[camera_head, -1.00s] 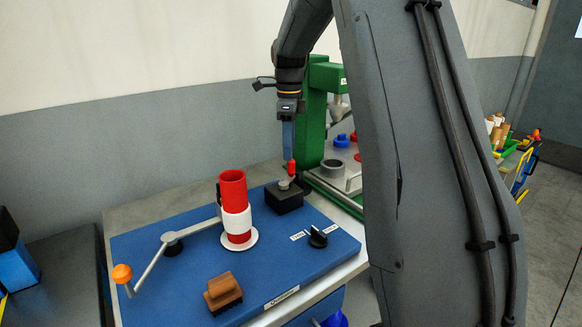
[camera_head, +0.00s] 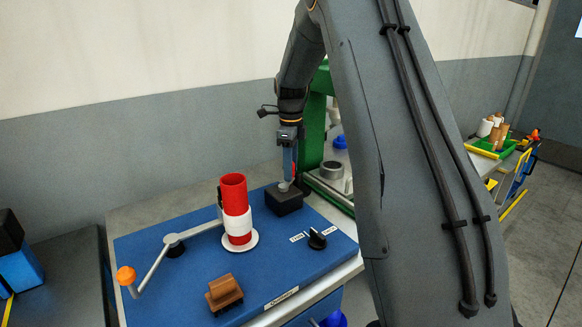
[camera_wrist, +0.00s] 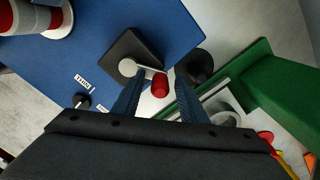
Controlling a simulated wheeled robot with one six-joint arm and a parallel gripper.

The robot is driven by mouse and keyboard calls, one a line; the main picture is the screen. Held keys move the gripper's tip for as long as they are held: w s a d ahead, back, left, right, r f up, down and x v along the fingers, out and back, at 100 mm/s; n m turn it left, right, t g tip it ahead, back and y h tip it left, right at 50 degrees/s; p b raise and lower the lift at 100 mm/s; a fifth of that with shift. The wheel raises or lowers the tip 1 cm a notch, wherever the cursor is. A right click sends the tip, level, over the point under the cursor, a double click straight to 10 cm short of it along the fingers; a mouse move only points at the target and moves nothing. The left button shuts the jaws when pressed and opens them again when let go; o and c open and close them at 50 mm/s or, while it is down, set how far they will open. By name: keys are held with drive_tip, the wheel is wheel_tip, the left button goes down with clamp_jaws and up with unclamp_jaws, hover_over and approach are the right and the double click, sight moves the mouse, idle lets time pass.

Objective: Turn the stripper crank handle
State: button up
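A small crank with a red handle (camera_wrist: 160,85) and a grey metal arm (camera_wrist: 138,68) sits on a black block (camera_head: 284,200) at the back right of the blue panel. My gripper (camera_head: 288,172) points down over this crank. In the wrist view its two blue fingers (camera_wrist: 159,76) are apart, with the red handle between them. Narrow gaps seem to show on both sides of the handle. In the head view the fingers partly hide the handle. A larger crank with an orange knob (camera_head: 126,275) stands at the panel's left.
A red cylinder with white yarn (camera_head: 237,208) stands left of the black block on the blue panel (camera_head: 190,262). A brown block (camera_head: 224,293) and a black knob (camera_head: 317,239) are nearer the front. A green frame (camera_head: 314,130) stands close on the right.

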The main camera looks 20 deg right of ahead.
clamp_jaws()
